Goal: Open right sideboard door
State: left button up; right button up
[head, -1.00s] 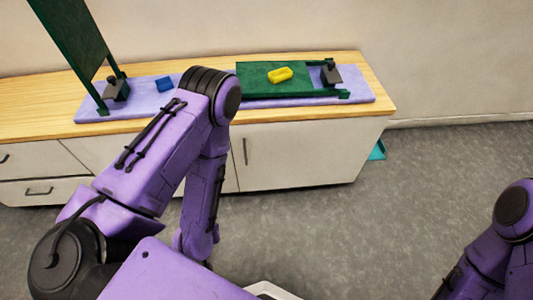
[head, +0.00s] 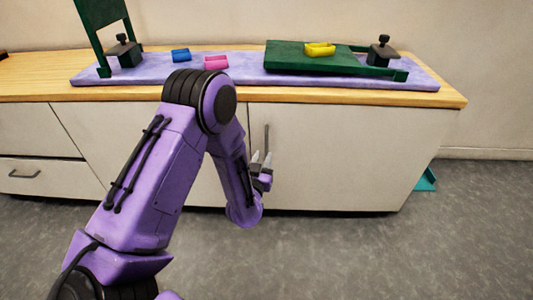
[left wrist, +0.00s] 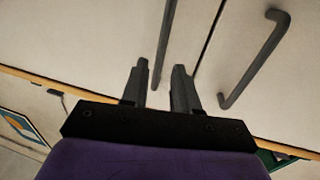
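The right sideboard door (head: 340,160) is closed, a pale panel at the right of the cabinet. Its dark vertical bar handle (head: 267,138) is near its left edge. My left gripper (head: 262,158) is low in front of this handle, with its fingers apart. In the left wrist view, the gripper (left wrist: 157,82) points at the cabinet front. One dark bar handle (left wrist: 166,40) lines up between the fingertips; whether it is touched I cannot tell. A second handle (left wrist: 255,62) is across the door seam. My right gripper is out of view.
On the wooden top (head: 449,97), a lilac mat (head: 245,72) bears a dark green board (head: 290,58), a yellow piece (head: 319,49), a blue piece (head: 181,55), a pink piece (head: 216,62) and clamps. The grey floor (head: 340,255) before the door is clear.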

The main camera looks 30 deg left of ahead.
aim_at(266, 149)
pick_arm(q)
jog(key=b+x, duration=0.1)
jog(key=x, duration=0.5)
grip_shut()
